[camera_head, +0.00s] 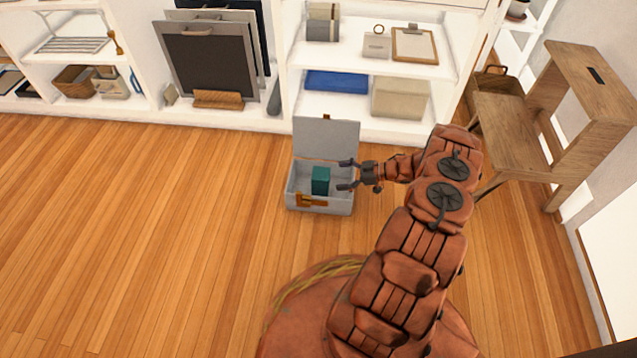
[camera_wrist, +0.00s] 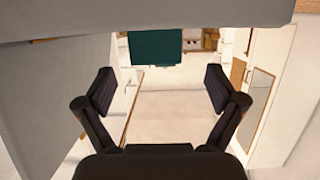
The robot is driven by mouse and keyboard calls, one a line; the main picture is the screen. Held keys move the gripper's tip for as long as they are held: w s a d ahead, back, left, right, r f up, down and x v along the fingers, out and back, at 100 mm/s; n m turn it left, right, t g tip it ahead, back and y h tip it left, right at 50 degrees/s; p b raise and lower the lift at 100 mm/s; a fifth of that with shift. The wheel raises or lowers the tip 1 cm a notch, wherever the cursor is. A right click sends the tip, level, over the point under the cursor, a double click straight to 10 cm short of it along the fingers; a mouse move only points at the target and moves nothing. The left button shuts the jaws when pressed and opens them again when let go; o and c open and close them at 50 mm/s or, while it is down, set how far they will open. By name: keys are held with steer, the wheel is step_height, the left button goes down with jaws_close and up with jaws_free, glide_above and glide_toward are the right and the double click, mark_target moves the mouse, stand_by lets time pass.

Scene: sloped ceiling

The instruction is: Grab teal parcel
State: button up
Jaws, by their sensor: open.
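The teal parcel (camera_head: 320,181) stands inside an open grey box (camera_head: 304,206) on the wooden floor. The box's lid (camera_head: 326,137) is raised at the back. My gripper (camera_head: 344,175) is open at the right side of the box, its fingers pointing left toward the parcel. In the wrist view the parcel (camera_wrist: 155,48) shows at the top centre, beyond my open fingers (camera_wrist: 160,92), with nothing between them. The lid or box wall fills the left and top of that view; I cannot tell which.
White shelves (camera_head: 350,100) with several items line the back. A wooden step stool (camera_head: 525,115) and a wicker basket (camera_head: 497,80) stand to the right. The floor (camera_head: 150,220) to the left of the box is clear.

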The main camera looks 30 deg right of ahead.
mark_target(324, 174)
steer(key=b+x, duration=0.3)
steer(key=x, duration=0.2)
steer(key=shift+w+f, duration=0.1)
steer(key=shift+w, duration=0.15)
steer(key=shift+w+a, duration=0.35)
steer(key=shift+c, duration=0.2)
steer(key=c, duration=1.7)
steer(key=shift+c, duration=0.2)
